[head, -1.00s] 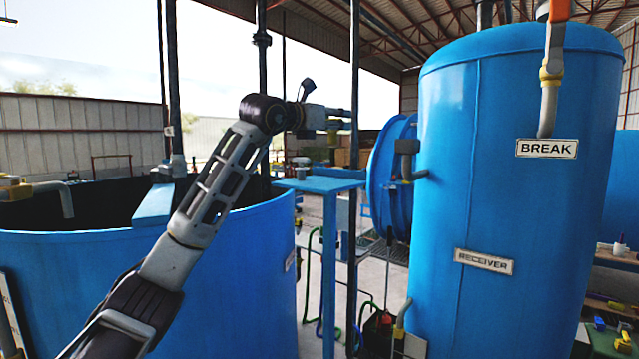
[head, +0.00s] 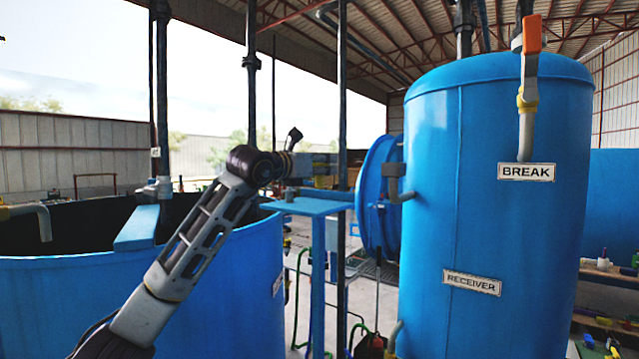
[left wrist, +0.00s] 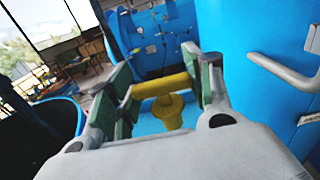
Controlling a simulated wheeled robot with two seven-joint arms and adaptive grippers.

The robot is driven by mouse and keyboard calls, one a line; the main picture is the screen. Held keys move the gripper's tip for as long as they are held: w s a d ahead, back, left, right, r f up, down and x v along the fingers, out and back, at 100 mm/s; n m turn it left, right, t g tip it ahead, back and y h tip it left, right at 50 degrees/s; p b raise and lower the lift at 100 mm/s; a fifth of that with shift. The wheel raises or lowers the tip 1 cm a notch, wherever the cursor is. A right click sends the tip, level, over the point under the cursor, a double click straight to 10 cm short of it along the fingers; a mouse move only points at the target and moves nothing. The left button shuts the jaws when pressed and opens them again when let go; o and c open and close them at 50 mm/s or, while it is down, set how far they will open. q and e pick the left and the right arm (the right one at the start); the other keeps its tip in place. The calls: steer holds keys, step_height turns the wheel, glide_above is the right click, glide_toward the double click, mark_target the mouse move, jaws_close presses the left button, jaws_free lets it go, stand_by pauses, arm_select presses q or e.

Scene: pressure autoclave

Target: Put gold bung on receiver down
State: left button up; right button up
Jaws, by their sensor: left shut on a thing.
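The receiver (head: 485,215) is a tall blue tank at the right of the head view, with a RECEIVER label (head: 472,282). My left gripper (head: 328,165) is left of it, above a small blue stand top (head: 305,207). In the left wrist view my left gripper (left wrist: 163,88) is shut on the yellow-gold bung (left wrist: 168,110), with its crossbar between the fingertips. The bung has a round body below the bar, and a blue surface shows under it. I cannot tell if they touch. In the head view I cannot make out the bung clearly. My right gripper is not in view.
A wide open blue tank (head: 200,300) stands at the left, under my left arm. A dark vertical post (head: 342,90) rises by the gripper. A valve pipe with an orange handle (head: 531,36) is on the receiver above the BREAK label (head: 526,172). Benches (head: 610,270) stand at the far right.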

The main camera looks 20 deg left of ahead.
mark_target(317, 182)
arm_select(q)
steer(key=shift+f, duration=0.3)
steer(key=shift+f, duration=2.05)
steer(key=shift+f, duration=0.15)
steer(key=o, duration=1)
steer(key=shift+o, duration=0.2)
